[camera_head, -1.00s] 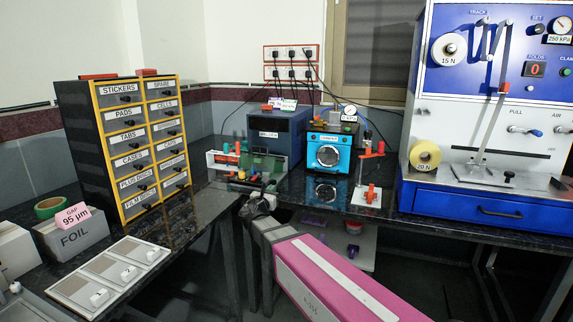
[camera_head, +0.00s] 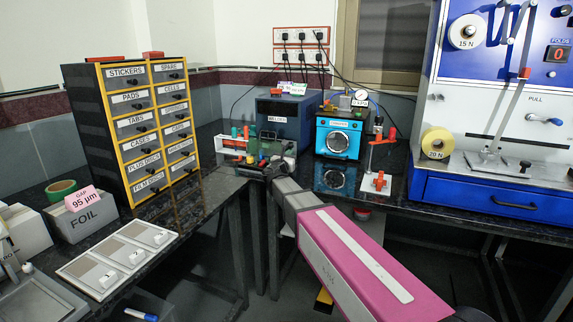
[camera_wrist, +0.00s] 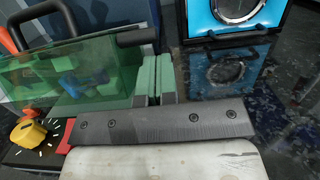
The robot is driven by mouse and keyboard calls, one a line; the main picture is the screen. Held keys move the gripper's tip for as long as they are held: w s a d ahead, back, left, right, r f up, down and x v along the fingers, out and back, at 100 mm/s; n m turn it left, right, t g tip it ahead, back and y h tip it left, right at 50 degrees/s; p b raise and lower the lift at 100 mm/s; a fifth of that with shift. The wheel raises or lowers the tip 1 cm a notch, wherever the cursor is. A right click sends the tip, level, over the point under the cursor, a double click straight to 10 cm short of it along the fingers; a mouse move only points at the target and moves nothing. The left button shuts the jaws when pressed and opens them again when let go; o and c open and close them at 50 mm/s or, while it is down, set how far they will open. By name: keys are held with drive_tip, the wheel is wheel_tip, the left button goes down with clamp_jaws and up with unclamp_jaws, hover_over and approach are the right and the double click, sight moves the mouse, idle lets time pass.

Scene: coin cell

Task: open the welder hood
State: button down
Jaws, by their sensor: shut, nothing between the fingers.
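The welder is a dark blue box (camera_head: 285,120) with a "WELDER" label on the back table. A see-through green hood (camera_wrist: 85,72) in front of it shows in the wrist view, with green parts visible behind or under it. A black cylindrical bar (camera_wrist: 137,37) lies along its upper right edge. My gripper (camera_wrist: 154,82) has its two green-padded fingers together and empty, at the hood's right end and just below the bar. I cannot tell whether they touch it. In the head view my gripper (camera_head: 271,172) is small and dark against the welder front, hiding part of the hood.
A light blue machine (camera_head: 339,137) with a round window stands right of the welder. A red-handled stand (camera_head: 377,182) is further right. A yellow knob (camera_wrist: 28,133) is at the wrist view's left. A labelled drawer cabinet (camera_head: 142,125) stands left.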

drive_tip(key=shift+w+d+r, duration=0.2)
drive_tip(key=shift+w+r, duration=0.25)
drive_tip(key=shift+r, duration=0.2)
